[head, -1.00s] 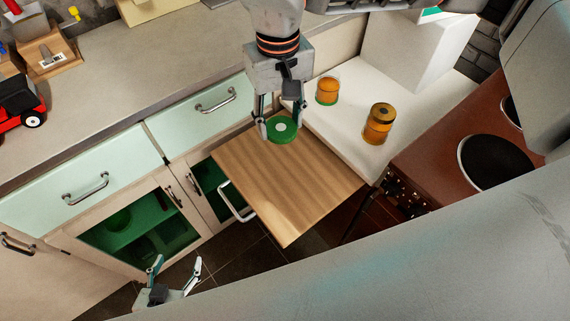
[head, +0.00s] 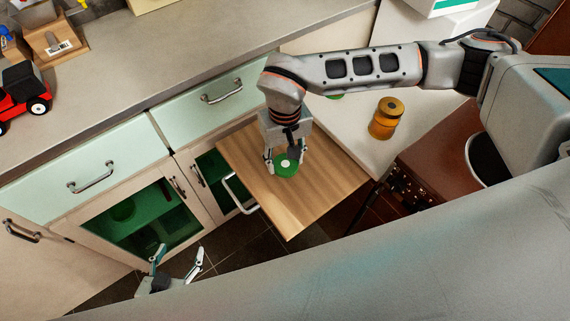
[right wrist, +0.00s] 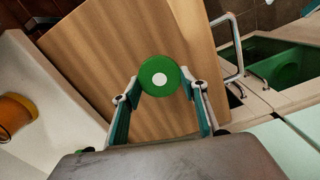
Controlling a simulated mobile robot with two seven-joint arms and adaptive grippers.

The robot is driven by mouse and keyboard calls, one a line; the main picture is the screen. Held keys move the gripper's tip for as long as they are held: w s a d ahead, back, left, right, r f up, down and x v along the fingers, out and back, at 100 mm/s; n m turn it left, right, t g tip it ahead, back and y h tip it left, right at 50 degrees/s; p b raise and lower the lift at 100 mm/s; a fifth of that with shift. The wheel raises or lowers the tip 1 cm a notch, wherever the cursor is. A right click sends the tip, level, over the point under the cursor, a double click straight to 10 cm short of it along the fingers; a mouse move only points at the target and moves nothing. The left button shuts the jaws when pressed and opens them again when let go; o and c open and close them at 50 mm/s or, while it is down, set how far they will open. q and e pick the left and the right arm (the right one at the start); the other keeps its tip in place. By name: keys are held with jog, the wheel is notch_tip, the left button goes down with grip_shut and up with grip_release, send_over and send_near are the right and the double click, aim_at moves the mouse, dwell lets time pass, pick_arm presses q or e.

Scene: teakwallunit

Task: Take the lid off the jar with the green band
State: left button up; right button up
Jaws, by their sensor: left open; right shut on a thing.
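My right gripper (head: 284,166) is shut on a round green lid (head: 287,169) with a white centre. The lid is over the wooden board (head: 315,190); I cannot tell whether it touches it. The right wrist view shows the lid (right wrist: 159,77) between the fingertips of the right gripper (right wrist: 160,88). The jar with the green band (head: 334,97) is almost wholly hidden behind my right arm; only a bit of green shows. My left gripper (head: 177,262) is open and empty, low in front of the cabinets.
An amber jar (head: 385,118) stands on the white counter (head: 352,125), right of the board; it also shows in the right wrist view (right wrist: 15,118). A brown stove (head: 432,160) is at the right. A red toy vehicle (head: 22,95) sits on the grey counter. The board is otherwise clear.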

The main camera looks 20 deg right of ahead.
aim_at(285, 163)
jog(key=shift+f, duration=1.5)
jog(key=shift+f, duration=0.2)
jog(key=o, duration=1.2)
jog(key=shift+o, duration=0.2)
jog(key=shift+r, duration=0.1)
notch_tip(285, 163, up, 12)
jog(key=shift+r, duration=0.1)
